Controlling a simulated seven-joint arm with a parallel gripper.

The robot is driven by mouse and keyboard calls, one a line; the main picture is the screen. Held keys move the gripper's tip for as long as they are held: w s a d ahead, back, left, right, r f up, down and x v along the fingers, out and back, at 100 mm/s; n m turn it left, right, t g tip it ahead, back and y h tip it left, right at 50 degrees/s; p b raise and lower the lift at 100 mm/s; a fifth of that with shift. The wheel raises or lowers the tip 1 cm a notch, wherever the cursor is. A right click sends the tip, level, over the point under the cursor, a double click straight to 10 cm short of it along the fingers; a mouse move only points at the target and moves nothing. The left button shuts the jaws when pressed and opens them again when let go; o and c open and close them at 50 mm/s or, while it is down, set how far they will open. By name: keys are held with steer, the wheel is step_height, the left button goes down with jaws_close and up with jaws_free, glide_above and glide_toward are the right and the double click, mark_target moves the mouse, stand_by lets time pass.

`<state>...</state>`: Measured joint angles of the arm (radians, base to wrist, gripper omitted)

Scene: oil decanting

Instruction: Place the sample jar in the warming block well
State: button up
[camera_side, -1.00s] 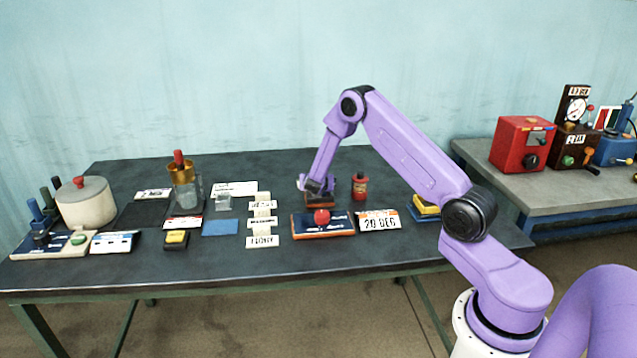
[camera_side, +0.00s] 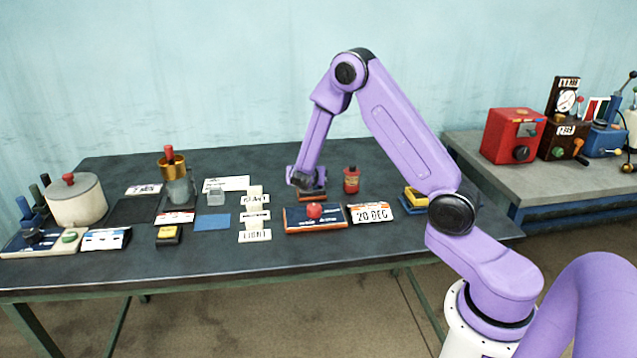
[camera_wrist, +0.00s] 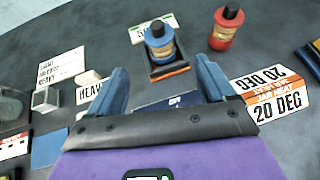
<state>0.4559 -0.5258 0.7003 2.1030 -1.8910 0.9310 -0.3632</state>
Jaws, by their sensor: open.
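In the wrist view a blue jar with a black cap (camera_wrist: 158,38) stands upright in a small dark square holder with an orange front edge (camera_wrist: 168,71). This looks like the sample jar in the warming block, though no readable label confirms it. My gripper (camera_wrist: 165,80) is open and empty, with its fingers apart on the near side of the holder and clear of the jar. In the side view my gripper (camera_side: 302,181) is just above and left of the holder (camera_side: 313,196) and hides the blue jar.
A red jar (camera_side: 351,180) stands right of the holder. In front are a navy panel with a red knob (camera_side: 315,211) and a "20 DEG" card (camera_side: 370,213). Left are word cards (camera_side: 255,215), a grey cube (camera_side: 215,196), a glass vessel (camera_side: 180,191) and a lidded pot (camera_side: 75,202).

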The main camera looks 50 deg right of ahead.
steer(key=s+a+r+m+g+y, duration=0.1)
steer(key=s+a+r+m+y, duration=0.2)
steer(key=s+a, duration=0.35)
steer(key=s+a+r+m+g, duration=0.1)
steer(key=s+a+r+m, duration=0.3)
steer(key=s+a, duration=0.25)
steer(key=s+a+m+g+y, duration=0.2)
steer(key=s+a, duration=0.3)
steer(key=s, duration=0.7)
steer(key=s+a+r+m+g+y, duration=0.1)
steer(key=s+a+y, duration=0.4)
steer(key=s, duration=0.7)
steer(key=shift+s+a+r+m+g+y, duration=0.2)
steer(key=shift+s+r+m+g+y, duration=0.1)
steer(key=shift+m+g, duration=0.65)
